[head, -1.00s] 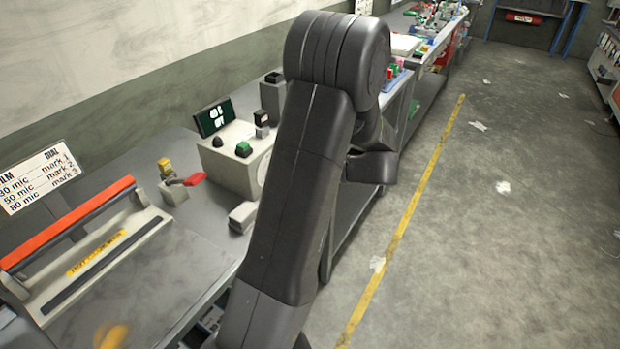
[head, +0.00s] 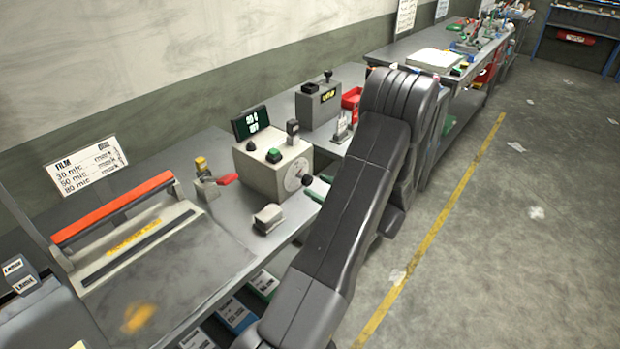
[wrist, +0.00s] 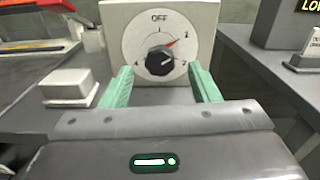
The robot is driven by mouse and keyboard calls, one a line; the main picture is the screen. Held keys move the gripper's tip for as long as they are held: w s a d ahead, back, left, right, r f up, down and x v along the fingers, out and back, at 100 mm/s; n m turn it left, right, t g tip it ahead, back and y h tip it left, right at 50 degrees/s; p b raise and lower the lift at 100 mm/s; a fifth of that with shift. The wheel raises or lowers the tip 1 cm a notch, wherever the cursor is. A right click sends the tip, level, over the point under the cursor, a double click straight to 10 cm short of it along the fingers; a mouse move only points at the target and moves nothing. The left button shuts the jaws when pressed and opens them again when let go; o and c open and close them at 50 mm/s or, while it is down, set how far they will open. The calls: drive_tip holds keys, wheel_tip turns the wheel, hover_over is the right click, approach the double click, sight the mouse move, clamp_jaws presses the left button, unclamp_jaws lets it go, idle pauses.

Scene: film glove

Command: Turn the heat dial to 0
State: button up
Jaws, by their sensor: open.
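The heat dial (wrist: 160,60) is a black knob on a round white plate, on the front of a cream control box (head: 262,182). In the wrist view the plate reads OFF at the top, 1 and 2 at the right, 4 at the left; no 0 shows. The knob's red mark points up and right, close to 1. The knob also shows in the head view (head: 307,180). My gripper (wrist: 160,82) is open, its green fingers low on either side of the knob, with nothing visibly between them. I cannot tell whether they touch it.
A small pale block (head: 268,217) lies on the bench left of my gripper. A sealer with a red bar (head: 112,207) stands further left. A dark screen (head: 250,122) and a grey box with a lever (head: 318,100) stand behind. The floor at right is mostly clear.

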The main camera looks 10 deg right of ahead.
sight(310, 182)
drive_tip(key=shift+p+x, duration=0.35)
drive_tip(key=shift+x, duration=1.7)
drive_tip(key=c, duration=1)
drive_tip(key=shift+o, duration=0.2)
drive_tip(key=shift+f, duration=0.1)
drive_tip(key=shift+b, duration=0.45)
